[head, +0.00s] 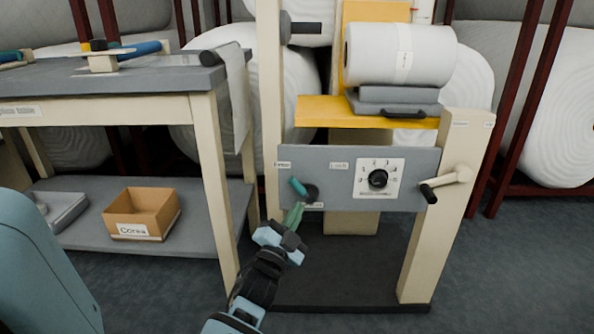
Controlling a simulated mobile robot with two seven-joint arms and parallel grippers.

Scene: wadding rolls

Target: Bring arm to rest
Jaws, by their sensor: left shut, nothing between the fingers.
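My left gripper (293,215) reaches up from the bottom middle in the head view. Its greenish fingers are together and hold nothing. The fingertips are just below a teal-handled lever (298,187) on the grey control panel (334,190). I cannot tell whether they touch the panel. The lever's handle tilts up and left from its dark hub. My right gripper is not in view.
The panel also carries a dial (378,179) and a crank (447,183) at its right. A wadding roll (400,54) rests above the yellow shelf (322,111). A workbench (110,80) stands left, with a cardboard box (142,214) on its lower shelf.

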